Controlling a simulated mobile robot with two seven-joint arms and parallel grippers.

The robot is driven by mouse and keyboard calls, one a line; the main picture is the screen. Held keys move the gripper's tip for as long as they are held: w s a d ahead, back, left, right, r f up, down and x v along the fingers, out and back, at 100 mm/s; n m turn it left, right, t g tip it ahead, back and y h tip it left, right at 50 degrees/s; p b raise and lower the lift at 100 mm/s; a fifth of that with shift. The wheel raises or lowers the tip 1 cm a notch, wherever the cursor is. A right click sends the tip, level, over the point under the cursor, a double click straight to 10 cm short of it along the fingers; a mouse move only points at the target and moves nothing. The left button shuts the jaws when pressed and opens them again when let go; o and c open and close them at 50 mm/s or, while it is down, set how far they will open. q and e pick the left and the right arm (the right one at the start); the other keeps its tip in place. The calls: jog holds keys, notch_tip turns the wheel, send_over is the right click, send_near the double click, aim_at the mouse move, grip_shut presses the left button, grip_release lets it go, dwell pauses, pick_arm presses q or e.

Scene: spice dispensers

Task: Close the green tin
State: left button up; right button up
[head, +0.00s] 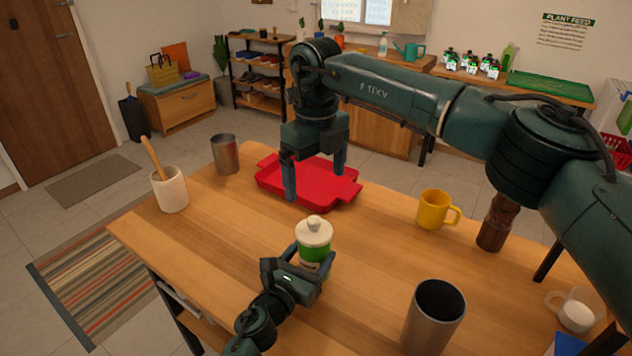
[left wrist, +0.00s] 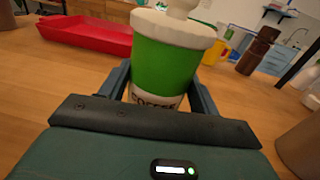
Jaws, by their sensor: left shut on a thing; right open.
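The green tin (head: 315,258) stands upright on the wooden table near its front. A white lid with a knob (head: 314,231) sits on top of it; I cannot tell whether it is fully seated. My left gripper (head: 300,270) is shut around the tin's body. In the left wrist view the tin (left wrist: 165,65) stands between the two fingers, with part of its lettering hidden behind the gripper. My right gripper (head: 315,180) is open and empty above the red tray, behind the tin and above its level.
The red tray (head: 345,192) lies behind the tin. A yellow mug (head: 433,210) and a brown pepper mill (head: 495,224) stand to the right. A metal tumbler (head: 433,318) stands at front right. A metal cup (head: 225,155) and a utensil crock (head: 170,190) stand at left. The table's left middle is clear.

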pick_arm(q)
jog(key=o, duration=1.5)
jog(key=shift+s+a, duration=0.1)
jog(key=v, duration=1.3)
jog(key=shift+b, duration=0.4)
